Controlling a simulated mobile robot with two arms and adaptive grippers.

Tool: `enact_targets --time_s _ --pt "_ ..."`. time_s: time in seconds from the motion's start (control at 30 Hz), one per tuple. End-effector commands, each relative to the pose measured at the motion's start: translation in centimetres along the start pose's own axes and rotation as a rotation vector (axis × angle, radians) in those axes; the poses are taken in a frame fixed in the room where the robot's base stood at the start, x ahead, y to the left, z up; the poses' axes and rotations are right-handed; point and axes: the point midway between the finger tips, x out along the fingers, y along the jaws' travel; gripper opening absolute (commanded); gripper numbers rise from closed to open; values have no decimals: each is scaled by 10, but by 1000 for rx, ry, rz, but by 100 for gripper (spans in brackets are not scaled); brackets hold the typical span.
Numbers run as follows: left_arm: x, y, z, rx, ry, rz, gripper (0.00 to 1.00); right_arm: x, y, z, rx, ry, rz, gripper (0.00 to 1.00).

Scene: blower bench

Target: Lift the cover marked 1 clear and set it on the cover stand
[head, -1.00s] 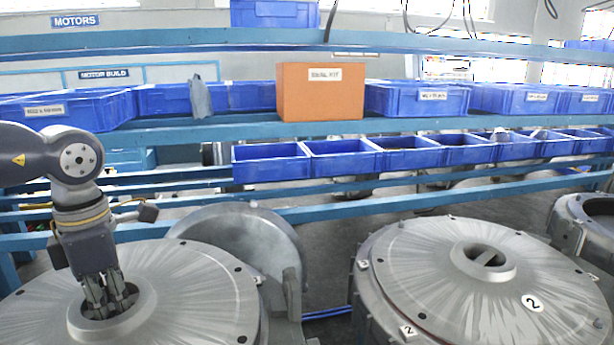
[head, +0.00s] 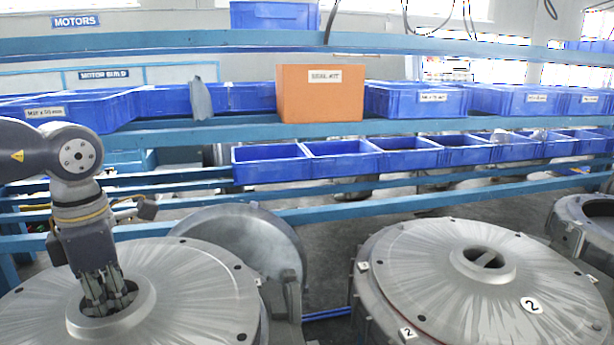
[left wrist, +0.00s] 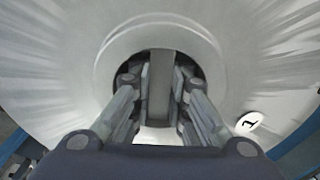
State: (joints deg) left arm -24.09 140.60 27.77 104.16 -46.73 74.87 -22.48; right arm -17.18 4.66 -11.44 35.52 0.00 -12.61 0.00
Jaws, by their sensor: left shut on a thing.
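The cover marked 1 (head: 200,290) is a wide grey disc at the lower left of the head view, cut off by the frame edges. Its number tag (left wrist: 248,122) shows in the left wrist view. My left gripper (head: 108,300) reaches down into the raised centre hub. In the left wrist view its fingers (left wrist: 159,100) are shut on the upright bar (left wrist: 160,85) across the hub opening. The cover looks level. Whether a gap lies under it is hard to tell. My right gripper is out of view. I cannot make out a cover stand for certain.
A second housing with a cover marked 2 (head: 480,275) stands at the right. A grey round part (head: 245,240) stands upright just behind cover 1. Behind are blue shelf rails with blue bins (head: 270,165) and an orange box (head: 320,93). Another housing (head: 585,220) is at the far right.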

Motion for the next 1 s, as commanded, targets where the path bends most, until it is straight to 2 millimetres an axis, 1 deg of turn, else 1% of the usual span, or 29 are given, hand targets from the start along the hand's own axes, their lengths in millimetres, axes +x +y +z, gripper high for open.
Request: enact_targets --time_s 1.0 --pt "-29 1 1 0 -5 4 0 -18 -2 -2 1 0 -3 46"
